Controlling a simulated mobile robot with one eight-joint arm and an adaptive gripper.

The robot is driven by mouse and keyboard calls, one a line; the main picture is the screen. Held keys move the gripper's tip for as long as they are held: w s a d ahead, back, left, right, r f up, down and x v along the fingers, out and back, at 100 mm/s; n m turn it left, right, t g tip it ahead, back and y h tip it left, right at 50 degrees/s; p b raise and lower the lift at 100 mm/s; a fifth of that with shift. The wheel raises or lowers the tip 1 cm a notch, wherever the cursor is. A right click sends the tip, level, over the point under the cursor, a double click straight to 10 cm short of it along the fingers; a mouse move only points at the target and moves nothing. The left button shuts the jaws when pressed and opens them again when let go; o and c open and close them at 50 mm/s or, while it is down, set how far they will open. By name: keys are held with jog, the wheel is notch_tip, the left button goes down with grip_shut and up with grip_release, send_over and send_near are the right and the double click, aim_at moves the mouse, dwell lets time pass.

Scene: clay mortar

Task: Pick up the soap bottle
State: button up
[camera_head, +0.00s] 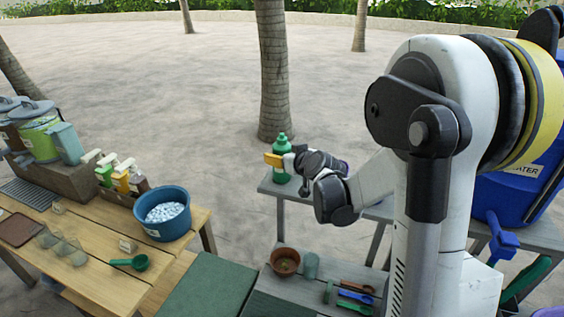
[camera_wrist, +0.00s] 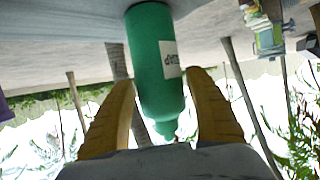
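The soap bottle (camera_head: 281,147) is green and stands upright at the left end of a grey table (camera_head: 330,201). In the wrist view, which is upside down, the green bottle (camera_wrist: 155,50) shows a white label with dark lettering and its nozzle points down the picture. My gripper (camera_head: 273,160) is at the bottle, with a yellow finger in front of it in the head view. In the wrist view my gripper (camera_wrist: 161,80) has its two yellow fingers spread, one on each side of the bottle. A gap shows on the right; contact on the left is unclear.
A blue tub (camera_head: 165,229) of white pieces stands on the wooden table at left, near pump bottles (camera_head: 122,182) and a green scoop (camera_head: 139,262). A brown pot (camera_head: 285,262) sits on the lower shelf. A large blue container (camera_head: 510,200) is at right.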

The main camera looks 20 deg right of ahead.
jog(key=c, duration=1)
